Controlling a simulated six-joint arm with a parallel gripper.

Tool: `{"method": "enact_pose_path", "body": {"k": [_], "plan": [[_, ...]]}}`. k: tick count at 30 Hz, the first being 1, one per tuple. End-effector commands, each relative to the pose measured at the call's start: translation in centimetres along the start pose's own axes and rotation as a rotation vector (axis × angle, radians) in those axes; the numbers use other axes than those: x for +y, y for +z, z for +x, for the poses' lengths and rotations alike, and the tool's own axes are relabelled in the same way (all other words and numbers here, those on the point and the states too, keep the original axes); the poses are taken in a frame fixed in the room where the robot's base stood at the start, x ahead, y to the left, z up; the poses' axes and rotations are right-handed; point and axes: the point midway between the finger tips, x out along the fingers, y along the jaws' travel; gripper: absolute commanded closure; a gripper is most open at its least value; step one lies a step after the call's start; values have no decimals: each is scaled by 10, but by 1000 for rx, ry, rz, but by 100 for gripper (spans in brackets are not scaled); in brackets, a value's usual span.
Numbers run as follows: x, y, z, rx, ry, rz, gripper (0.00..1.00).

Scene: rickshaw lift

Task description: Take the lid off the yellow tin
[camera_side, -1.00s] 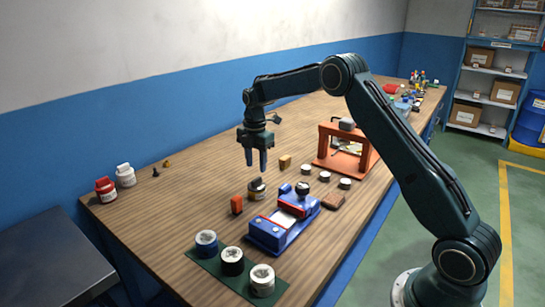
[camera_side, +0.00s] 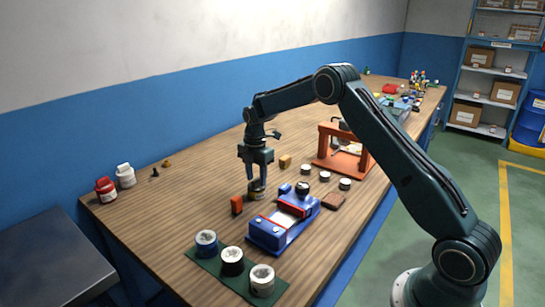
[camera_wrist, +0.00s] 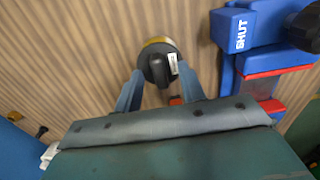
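The yellow tin (camera_side: 257,196) stands on the wooden bench. In the wrist view its dark lid (camera_wrist: 148,65) with a raised black grip and a small white label shows from above, with a strip of yellow (camera_wrist: 158,41) at the far edge. My gripper (camera_side: 257,184) points down over the tin, its fingers lowered to about lid height. In the wrist view my gripper (camera_wrist: 159,72) has its two fingers apart, one on each side of the lid. I cannot tell whether they touch it. The fingers hide part of the tin in the side view.
A blue clamp-like fixture (camera_side: 285,222) marked SHUT lies close to the right. An orange frame (camera_side: 345,148) and several white-topped round pieces stand farther right. Three jars stand on a green mat (camera_side: 222,272) in front.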

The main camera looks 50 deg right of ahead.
Motion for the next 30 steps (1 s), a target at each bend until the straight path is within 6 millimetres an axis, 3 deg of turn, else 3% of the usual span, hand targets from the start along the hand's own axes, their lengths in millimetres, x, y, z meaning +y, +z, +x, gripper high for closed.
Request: {"method": "enact_pose_path", "body": {"k": [4,10,23,30], "plan": [[0,0,0,0,0,0,62],[0,0,0,0,0,0,100],[0,0,-4,0,1,0,100],[1,0,-22,-1,2,0,100]]}}
